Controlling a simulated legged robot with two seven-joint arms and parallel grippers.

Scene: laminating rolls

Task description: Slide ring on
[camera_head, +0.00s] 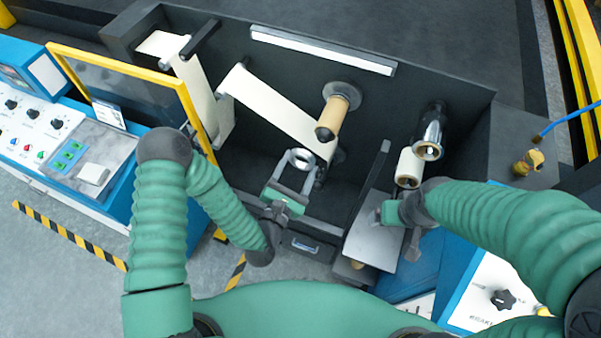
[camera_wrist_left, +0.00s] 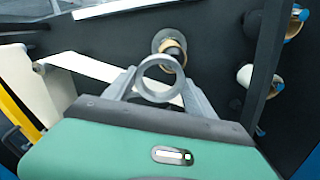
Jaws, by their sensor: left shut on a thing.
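My left gripper (camera_head: 300,164) is shut on a grey metal ring (camera_head: 301,152). In the left wrist view the ring (camera_wrist_left: 161,98) stands upright between the two fingers (camera_wrist_left: 162,84), its hole open to the camera. A spindle with a tan cardboard core (camera_head: 340,104) sticks out of the dark machine wall above and right of the ring. In the left wrist view this core (camera_wrist_left: 174,52) shows just above and partly behind the ring; the ring looks apart from it. My right gripper (camera_head: 392,216) is over a grey plate; its fingers are unclear.
A white web (camera_head: 285,107) runs diagonally down to a roller behind the ring. A chrome roller (camera_head: 431,128) and a cream roll (camera_head: 408,168) stick out at right. The grey plate (camera_head: 372,236) and a dark upright divider (camera_head: 374,177) stand right of the ring. A yellow-framed panel (camera_head: 130,85) is at left.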

